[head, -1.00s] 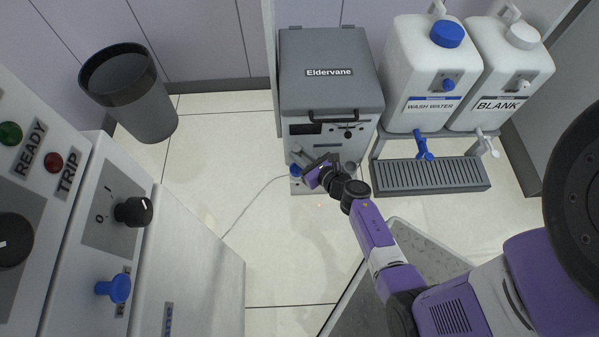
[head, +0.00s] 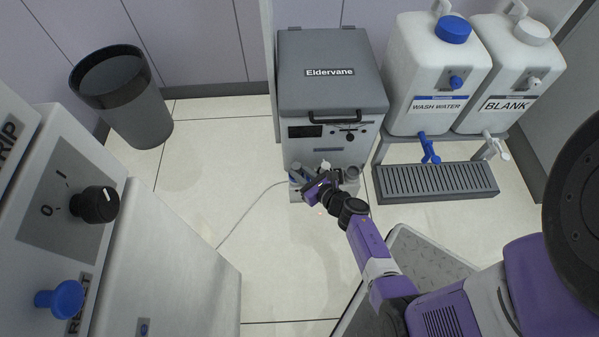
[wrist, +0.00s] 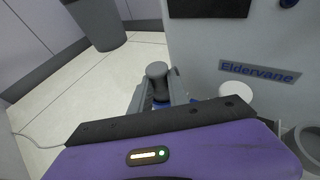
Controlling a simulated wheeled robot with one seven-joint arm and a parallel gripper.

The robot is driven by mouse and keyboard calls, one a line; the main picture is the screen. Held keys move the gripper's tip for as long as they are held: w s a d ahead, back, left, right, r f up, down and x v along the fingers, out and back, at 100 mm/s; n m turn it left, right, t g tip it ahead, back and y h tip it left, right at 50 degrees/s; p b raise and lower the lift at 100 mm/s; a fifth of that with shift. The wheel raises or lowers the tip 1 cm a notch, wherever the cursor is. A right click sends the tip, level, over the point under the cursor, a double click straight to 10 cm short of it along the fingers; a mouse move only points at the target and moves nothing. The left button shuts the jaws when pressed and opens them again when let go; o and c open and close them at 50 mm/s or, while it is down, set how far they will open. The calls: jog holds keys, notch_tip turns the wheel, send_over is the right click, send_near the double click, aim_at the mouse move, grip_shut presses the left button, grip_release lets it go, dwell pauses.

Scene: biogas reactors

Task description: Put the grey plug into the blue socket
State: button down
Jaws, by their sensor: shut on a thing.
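In the head view my gripper (head: 308,174) is at the left end of the low ledge in front of the Eldervane unit.
The grey Eldervane unit (head: 329,75) stands right behind the ledge. A white cap (wrist: 236,91) and a grey ring (wrist: 308,143) are right of the gripper. A thin cable (head: 247,210) runs left over clear floor. A drip tray (head: 437,182) lies right.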

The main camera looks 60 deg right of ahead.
jog(key=shift+f+b, duration=0.35)
jog(key=shift+b, duration=0.05)
jog(key=c, duration=1.3)
grip_release()
jog(key=shift+o, duration=0.2)
